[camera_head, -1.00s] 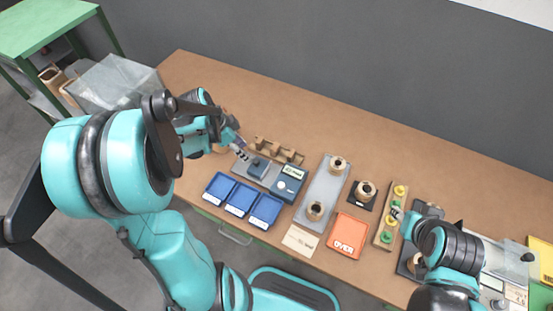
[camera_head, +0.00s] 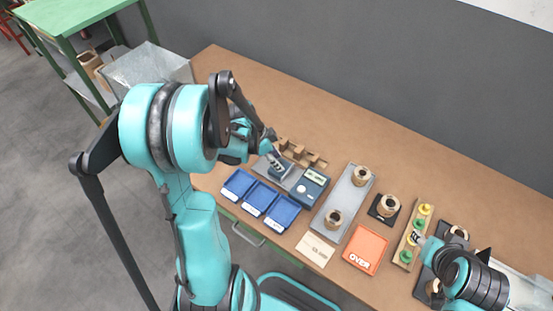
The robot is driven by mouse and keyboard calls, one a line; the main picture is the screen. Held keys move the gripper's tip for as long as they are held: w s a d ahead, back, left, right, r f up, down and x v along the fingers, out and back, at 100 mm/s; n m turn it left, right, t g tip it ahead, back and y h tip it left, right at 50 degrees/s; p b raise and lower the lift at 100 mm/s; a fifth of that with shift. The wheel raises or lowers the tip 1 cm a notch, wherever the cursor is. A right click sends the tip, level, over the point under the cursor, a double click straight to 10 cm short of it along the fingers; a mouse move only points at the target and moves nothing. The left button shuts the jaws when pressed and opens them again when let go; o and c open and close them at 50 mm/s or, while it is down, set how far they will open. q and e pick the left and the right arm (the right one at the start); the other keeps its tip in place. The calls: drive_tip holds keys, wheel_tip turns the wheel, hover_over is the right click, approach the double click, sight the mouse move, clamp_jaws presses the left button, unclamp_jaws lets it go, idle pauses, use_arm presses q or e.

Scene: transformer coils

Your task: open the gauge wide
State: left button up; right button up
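The gauge is a grey and dark blue bench device (camera_head: 311,186) with a small display and a round pale knob, behind the blue bins. Its slider part (camera_head: 281,170) stands at its left end. My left gripper (camera_head: 277,162) is at that slider part, coming from above and behind; its fingers are too small to tell whether they are open or shut on it. My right gripper (camera_head: 419,240) is beside the wooden strip with yellow and green pieces at the right; its fingers are too small to read.
Three blue bins (camera_head: 259,198) stand in front of the gauge. A grey tray (camera_head: 345,196) with copper coils, a dark pad with another coil (camera_head: 388,205), an orange OVER tray (camera_head: 366,249) and a paper card (camera_head: 315,249) lie to the right. A wooden rack (camera_head: 303,153) is behind the gauge.

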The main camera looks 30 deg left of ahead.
use_arm(q)
clamp_jaws()
drive_tip(key=shift+w+a, duration=0.2)
drive_tip(key=shift+a, duration=2.05)
drive_tip(key=shift+d, duration=0.15)
drive_tip(key=shift+o, duration=1.9)
unclamp_jaws()
drive_tip(key=v, duration=1.2)
